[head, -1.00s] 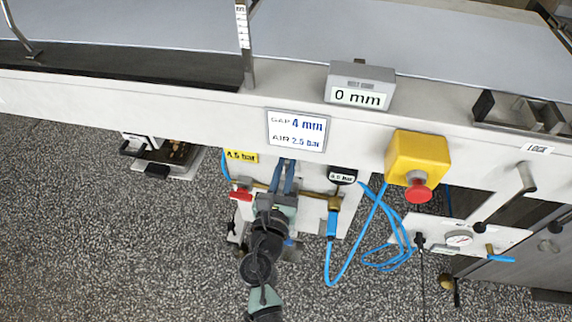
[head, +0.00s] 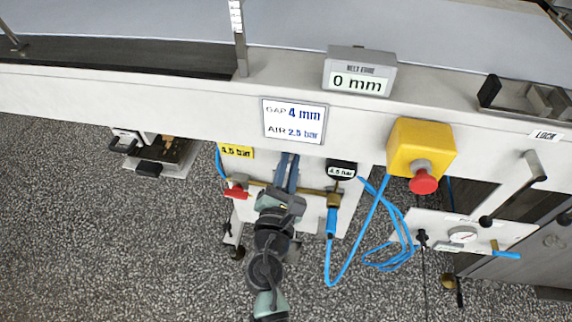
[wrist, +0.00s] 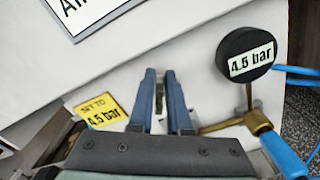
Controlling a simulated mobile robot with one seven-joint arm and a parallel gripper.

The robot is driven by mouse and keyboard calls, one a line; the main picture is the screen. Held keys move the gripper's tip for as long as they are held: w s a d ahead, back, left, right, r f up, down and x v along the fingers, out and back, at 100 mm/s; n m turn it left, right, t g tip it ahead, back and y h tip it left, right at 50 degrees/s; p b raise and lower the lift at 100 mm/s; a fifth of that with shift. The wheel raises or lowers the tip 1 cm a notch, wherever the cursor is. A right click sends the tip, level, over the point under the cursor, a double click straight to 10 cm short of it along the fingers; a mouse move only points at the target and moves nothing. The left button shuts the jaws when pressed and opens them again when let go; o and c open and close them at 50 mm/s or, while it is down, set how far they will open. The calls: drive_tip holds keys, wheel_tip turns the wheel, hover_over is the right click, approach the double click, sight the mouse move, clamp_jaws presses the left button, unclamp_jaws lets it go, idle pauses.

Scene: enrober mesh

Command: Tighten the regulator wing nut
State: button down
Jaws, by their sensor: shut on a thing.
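My gripper (head: 288,172) is at the brass air line on the machine's front panel, between the red valve handle and the round gauge. In the wrist view its two blue fingers (wrist: 162,100) are close together around a small grey part, which I take to be the regulator wing nut (wrist: 159,92). The fingers hide most of it. The gauge (head: 341,170) reads 4.5 bar; it also shows in the wrist view (wrist: 246,53). A yellow label (wrist: 101,110) beside the fingers says set to 4.5 bar.
A sign (head: 293,121) reads gap 4 mm, air 2.5 bar. A display (head: 358,75) reads 0 mm. A yellow box with a red button (head: 424,182) and a looped blue hose (head: 385,220) are to the right. A red handle (head: 236,193) is close on the left.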

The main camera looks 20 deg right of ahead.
drive_tip(key=shift+s+d+f+m+b, duration=0.2)
drive_tip(key=shift+f+m+b, duration=0.3)
drive_tip(key=shift+m+b, duration=1.15)
drive_tip(key=shift+s+d+f+m+b, duration=0.2)
drive_tip(key=shift+f+m+b, duration=0.55)
drive_tip(key=shift+m, duration=1.55)
drive_tip(key=shift+s+d+f+m+b, duration=0.1)
drive_tip(key=shift+d+f+m+b, duration=0.2)
drive_tip(key=shift+m+b, duration=1.45)
drive_tip(key=shift+m, duration=0.3)
drive_tip(key=c, duration=0.9)
unclamp_jaws()
drive_tip(key=shift+a+r, duration=0.1)
drive_tip(key=shift+r, duration=0.05)
drive_tip(key=shift+r, duration=0.1)
drive_tip(key=v, duration=1.3)
